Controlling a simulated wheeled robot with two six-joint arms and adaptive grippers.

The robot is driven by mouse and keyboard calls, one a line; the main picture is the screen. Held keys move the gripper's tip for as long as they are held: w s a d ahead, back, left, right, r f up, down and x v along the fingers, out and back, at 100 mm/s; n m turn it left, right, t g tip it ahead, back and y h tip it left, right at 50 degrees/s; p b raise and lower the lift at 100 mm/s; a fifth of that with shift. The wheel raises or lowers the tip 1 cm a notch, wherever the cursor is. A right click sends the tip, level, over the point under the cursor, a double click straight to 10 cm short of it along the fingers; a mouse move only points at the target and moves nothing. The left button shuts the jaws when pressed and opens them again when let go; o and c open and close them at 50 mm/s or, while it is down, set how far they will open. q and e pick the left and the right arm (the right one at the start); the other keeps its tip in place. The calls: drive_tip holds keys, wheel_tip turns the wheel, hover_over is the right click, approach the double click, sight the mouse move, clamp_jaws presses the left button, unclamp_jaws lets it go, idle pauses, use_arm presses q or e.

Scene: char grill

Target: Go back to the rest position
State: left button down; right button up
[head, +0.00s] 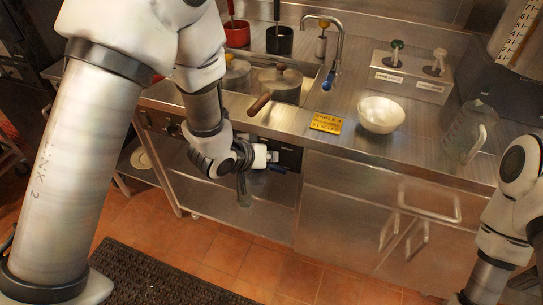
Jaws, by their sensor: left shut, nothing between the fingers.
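My left arm comes in from the left and reaches down past the counter's front edge. My left gripper (272,158) is at the end of it, pointing right, in front of the dark panel below the counter top. It looks shut, with nothing seen in it. Part of my right arm shows at the right edge of the view, but its gripper is out of the picture.
Cabinet handles (430,201) stick out below. A dark mat (150,275) lies on the tiled floor.

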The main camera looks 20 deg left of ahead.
use_arm(q)
drive_tip(key=shift+w, duration=0.15)
drive_tip(key=shift+f, duration=0.1)
drive_tip(key=s+a+f+n+g+y, duration=0.1)
drive_tip(key=s+f+g, duration=0.1)
drive_tip(key=s+f, duration=0.5)
drive_tip(key=s+a+f+n+g, duration=0.15)
drive_tip(key=s+f, duration=0.25)
drive_tip(key=f, duration=0.5)
drive_tip(key=s+a+f+m+g+y, duration=0.1)
drive_tip(key=s+a+f+g, duration=0.1)
drive_tip(key=s, duration=0.6)
drive_tip(key=s+a+f+m+g+y, duration=0.1)
drive_tip(key=s+a+f+m+g, duration=0.1)
drive_tip(key=s+f, duration=0.3)
drive_tip(key=s+a+g, duration=0.1)
drive_tip(key=s, duration=0.3)
drive_tip(key=shift+s+a+f+g+y, duration=0.15)
drive_tip(key=shift+f+g+y, duration=0.05)
drive_tip(key=shift+g+y, duration=0.15)
